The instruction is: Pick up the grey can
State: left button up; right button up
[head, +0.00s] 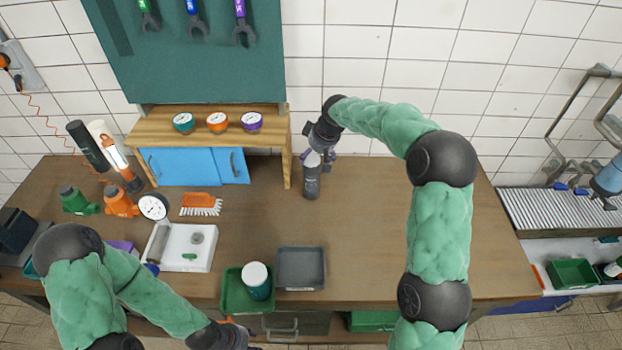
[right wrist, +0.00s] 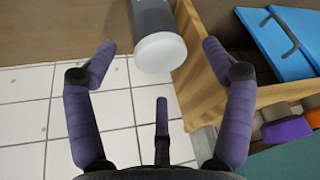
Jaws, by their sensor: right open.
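The grey can (head: 312,182) stands on the wooden workbench beside the right leg of the small wooden shelf. It has a pale top, and in the right wrist view the can (right wrist: 157,35) shows between and beyond the spread fingers. My right gripper (head: 318,156) is at the can's top, with its arm reaching in from the right. In the right wrist view the right gripper (right wrist: 157,45) is open, and the fingers do not appear to touch the can. My left gripper (head: 240,338) is low at the bench's front edge; its fingers are mostly cut off or hidden.
The wooden shelf (head: 208,126) with blue doors and several gauges stands close left of the can. A brush (head: 201,203), white board (head: 199,258), green tray (head: 236,298) and grey tray (head: 301,284) lie nearer the front. The bench right of the can is clear.

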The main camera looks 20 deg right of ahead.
aim_at(313, 160)
jog(key=shift+x, duration=2.95)
jog(key=shift+d, duration=0.15)
jog(key=c, duration=1.4)
jog(key=shift+c, duration=1.1)
jog(key=shift+r, duration=0.1)
